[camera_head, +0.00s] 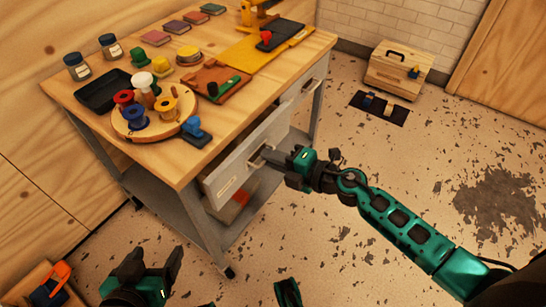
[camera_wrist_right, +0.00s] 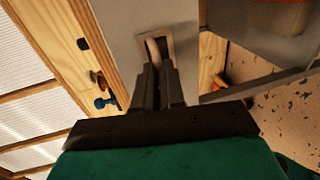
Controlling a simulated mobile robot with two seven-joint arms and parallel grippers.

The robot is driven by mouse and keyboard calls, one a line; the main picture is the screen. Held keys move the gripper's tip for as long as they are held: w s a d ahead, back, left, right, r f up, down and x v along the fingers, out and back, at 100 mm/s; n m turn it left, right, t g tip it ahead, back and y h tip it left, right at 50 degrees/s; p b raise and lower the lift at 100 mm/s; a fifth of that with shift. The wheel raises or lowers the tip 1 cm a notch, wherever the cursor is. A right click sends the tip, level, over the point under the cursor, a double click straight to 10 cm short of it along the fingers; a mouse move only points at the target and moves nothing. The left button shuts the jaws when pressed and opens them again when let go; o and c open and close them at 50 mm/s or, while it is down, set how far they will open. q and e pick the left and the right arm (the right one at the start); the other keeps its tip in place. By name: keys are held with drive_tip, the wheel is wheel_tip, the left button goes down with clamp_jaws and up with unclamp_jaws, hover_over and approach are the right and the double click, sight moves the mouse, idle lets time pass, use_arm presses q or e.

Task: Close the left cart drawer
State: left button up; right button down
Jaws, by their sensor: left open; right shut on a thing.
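The left cart drawer has a light grey front (camera_head: 231,174) under the near left part of the wooden worktop. My right gripper (camera_head: 270,156) is at this front, shut on the drawer handle (camera_wrist_right: 154,48). In the right wrist view its two fingers (camera_wrist_right: 158,82) meet at the handle's recess. My left gripper (camera_head: 152,264) is open and empty at the lower left, low in front of the cart and apart from the drawer.
A second drawer (camera_head: 300,97) sits further right under the worktop. The worktop (camera_head: 172,170) carries a round tray of spools (camera_head: 120,127), a black tray (camera_head: 100,92), jars and a blue stamp-like object (camera_head: 195,131) near the edge. A wooden box (camera_head: 398,70) stands by the wall. Speckled floor right of the cart is mostly clear.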

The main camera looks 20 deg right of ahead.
sight(257, 151)
use_arm(q)
drive_tip(key=shift+r, duration=0.1)
idle(0.3)
use_arm(e)
drive_tip(key=w+a+p, duration=0.1)
drive_tip(key=w+a, duration=0.1)
drive_tip(key=shift+w+a+r, duration=0.1)
drive_tip(key=shift+w, duration=0.3)
use_arm(q)
drive_tip(key=shift+s+a+r, duration=0.1)
drive_tip(key=shift+r, duration=0.05)
use_arm(e)
drive_tip(key=shift+w+a, duration=0.1)
drive_tip(key=shift+w, duration=0.05)
drive_tip(key=c, duration=1.2)
unclamp_jaws()
drive_tip(key=shift+w+a, duration=0.1)
drive_tip(key=shift+c, duration=0.2)
use_arm(q)
drive_tip(key=shift+a, duration=0.1)
drive_tip(key=shift+s+a+r+p, duration=0.2)
drive_tip(key=shift+r+p, duration=0.15)
drive_tip(key=shift+p, duration=0.55)
use_arm(e)
drive_tip(key=v, duration=1.3)
